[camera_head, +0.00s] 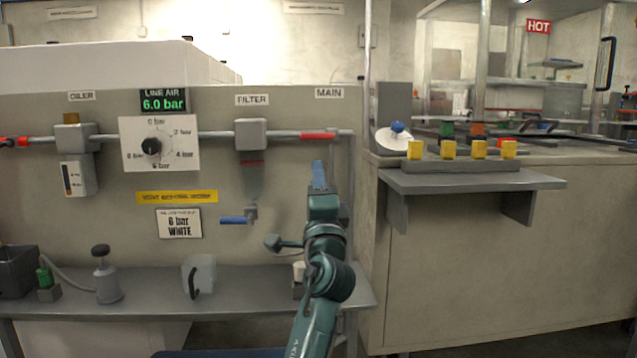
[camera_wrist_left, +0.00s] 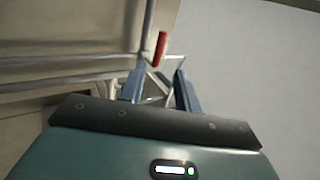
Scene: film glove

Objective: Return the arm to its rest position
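My left arm (camera_head: 325,262) is teal and rises from the bottom middle of the head view. Its left gripper (camera_head: 318,172) points up in front of the wall panel, below the right end of the pipe. In the left wrist view the two blue fingers of this gripper (camera_wrist_left: 157,78) stand apart, so it is open. Pale metal parts show between and behind the fingers; I see nothing clearly held. A red handle (camera_wrist_left: 161,48) shows beyond the fingertips there. My right gripper is in neither view.
The panel carries a pipe with a red handle (camera_head: 318,136), a filter (camera_head: 250,134), a blue valve lever (camera_head: 233,220) and a pressure dial (camera_head: 152,147). A grey bench (camera_head: 240,285) holds a jug (camera_head: 199,274) and a pump bottle (camera_head: 106,277). A shelf (camera_head: 470,181) juts out right.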

